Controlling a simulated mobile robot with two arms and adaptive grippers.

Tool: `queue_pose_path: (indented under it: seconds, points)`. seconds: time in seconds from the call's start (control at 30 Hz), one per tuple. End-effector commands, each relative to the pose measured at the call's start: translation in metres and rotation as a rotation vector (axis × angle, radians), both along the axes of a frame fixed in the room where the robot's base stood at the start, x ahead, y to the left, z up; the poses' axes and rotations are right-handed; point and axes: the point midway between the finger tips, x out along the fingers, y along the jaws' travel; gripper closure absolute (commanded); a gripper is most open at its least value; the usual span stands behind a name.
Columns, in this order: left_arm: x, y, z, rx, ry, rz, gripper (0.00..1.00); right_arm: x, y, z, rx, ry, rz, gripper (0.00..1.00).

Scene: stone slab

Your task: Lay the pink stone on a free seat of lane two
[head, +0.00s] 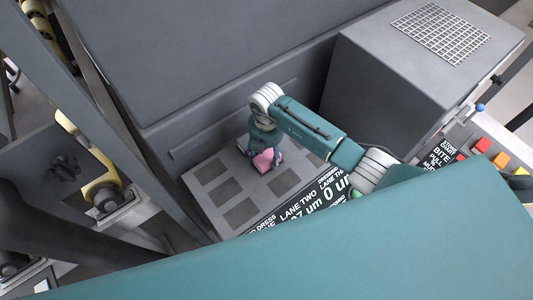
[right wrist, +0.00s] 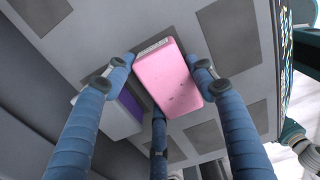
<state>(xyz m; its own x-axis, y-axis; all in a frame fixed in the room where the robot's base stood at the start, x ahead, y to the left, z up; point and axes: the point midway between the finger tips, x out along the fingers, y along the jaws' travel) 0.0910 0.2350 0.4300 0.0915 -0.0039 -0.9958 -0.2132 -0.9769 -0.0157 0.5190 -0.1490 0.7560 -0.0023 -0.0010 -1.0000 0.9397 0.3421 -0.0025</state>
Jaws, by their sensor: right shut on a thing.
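The pink stone (head: 264,160) is a small block over the grey slab (head: 222,153). My right gripper (head: 261,148) is shut on it from above. The right wrist view shows the pink stone (right wrist: 168,78) between the blue fingers of my right gripper (right wrist: 163,82). I cannot tell whether it touches the slab. The slab has several dark rectangular seats, such as a front-right seat (head: 284,181) and left-row seats (head: 211,170) that look bare. The lane two label (head: 297,206) is on the slab's front edge. My left gripper is not in view.
A pale block with a purple face (right wrist: 129,103) sits close beside the pink stone in the right wrist view. A grey housing (head: 410,75) stands right of the slab, and a tall grey wall (head: 200,60) rises behind. A button panel (head: 480,155) is at far right.

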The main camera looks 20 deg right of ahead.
Motion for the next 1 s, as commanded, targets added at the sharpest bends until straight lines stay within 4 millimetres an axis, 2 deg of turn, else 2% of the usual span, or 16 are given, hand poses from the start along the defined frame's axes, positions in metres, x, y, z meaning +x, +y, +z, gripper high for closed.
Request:
queue_pose_path:
  seconds: [0.07,0.1,0.17,0.2,0.47,0.6,0.77,1.0]
  points:
    - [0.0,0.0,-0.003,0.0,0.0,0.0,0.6,0.0,0.0,-0.003,0.0,-0.001,0.0,0.78]
    - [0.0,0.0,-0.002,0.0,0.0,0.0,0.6,0.0,0.0,-0.003,0.0,0.0,0.0,0.41]
    - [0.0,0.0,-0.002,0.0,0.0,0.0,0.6,0.0,0.0,-0.003,0.0,0.0,0.0,0.29]
    - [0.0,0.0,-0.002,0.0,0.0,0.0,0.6,0.0,0.0,-0.002,0.0,0.0,0.0,0.26]
    - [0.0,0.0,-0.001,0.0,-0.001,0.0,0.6,0.0,0.0,-0.002,0.0,0.0,0.0,0.26]
    - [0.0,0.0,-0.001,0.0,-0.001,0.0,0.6,0.001,0.0,0.006,0.001,-0.003,0.0,0.26]
    - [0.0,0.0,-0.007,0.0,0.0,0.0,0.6,0.002,0.0,0.034,0.0,-0.006,0.001,0.26]
    - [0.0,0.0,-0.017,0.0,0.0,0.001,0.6,0.002,0.0,0.085,0.001,-0.006,0.002,0.26]
